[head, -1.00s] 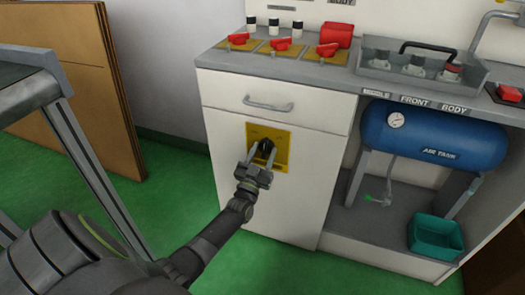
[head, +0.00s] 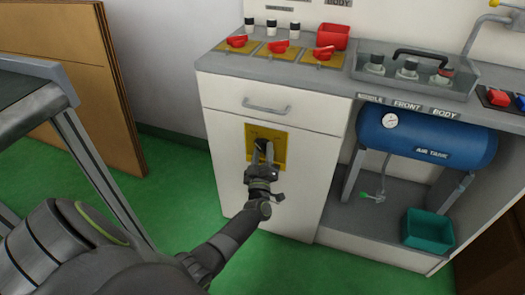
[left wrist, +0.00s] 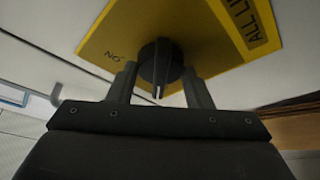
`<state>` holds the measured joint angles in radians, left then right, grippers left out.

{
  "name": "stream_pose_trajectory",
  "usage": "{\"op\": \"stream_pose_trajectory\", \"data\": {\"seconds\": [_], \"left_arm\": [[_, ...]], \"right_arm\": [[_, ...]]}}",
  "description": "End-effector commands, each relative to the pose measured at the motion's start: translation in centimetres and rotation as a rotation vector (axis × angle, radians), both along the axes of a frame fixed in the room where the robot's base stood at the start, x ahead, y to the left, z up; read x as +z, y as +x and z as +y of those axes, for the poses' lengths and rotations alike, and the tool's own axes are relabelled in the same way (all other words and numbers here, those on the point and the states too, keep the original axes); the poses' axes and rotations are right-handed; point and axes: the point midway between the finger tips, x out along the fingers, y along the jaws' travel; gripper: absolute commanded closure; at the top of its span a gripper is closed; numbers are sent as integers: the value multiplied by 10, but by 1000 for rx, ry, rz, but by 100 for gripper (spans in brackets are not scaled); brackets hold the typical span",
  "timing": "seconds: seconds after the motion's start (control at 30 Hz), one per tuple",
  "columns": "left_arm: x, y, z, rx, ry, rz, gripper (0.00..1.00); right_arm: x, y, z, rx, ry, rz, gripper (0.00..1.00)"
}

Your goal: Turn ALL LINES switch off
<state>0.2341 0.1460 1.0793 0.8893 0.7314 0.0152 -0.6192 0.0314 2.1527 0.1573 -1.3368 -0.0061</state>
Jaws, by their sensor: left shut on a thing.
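The ALL LINES switch is a black rotary knob (left wrist: 160,66) on a yellow plate (head: 279,148) on the white cabinet front. In the left wrist view the plate shows "ALL LI" at the right and an upside-down "ON" at the left. A pale line on the knob points down in that view. My left gripper (head: 263,152) is at the plate, shut on the knob, one finger on each side. In the head view the fingers hide much of the knob. My right gripper is not in view.
A drawer handle (head: 266,105) sits above the plate. A blue air tank (head: 427,136) and a teal bin (head: 428,229) are at the right. Brown boards (head: 75,75) lean at the left.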

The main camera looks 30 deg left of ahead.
Motion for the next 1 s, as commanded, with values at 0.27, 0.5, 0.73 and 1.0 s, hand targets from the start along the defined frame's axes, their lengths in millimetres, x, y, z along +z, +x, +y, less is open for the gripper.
{"op": "stream_pose_trajectory", "data": {"seconds": [0.27,0.5,0.73,1.0], "left_arm": [[-1,0,0,1,-71,-14,77],[-1,0,0,1,-82,-18,77],[-1,0,0,1,-82,-18,77],[0,0,0,0,-80,-18,33]], "right_arm": [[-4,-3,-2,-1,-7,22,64],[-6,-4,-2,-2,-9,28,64],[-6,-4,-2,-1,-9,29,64],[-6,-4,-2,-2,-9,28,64]]}}
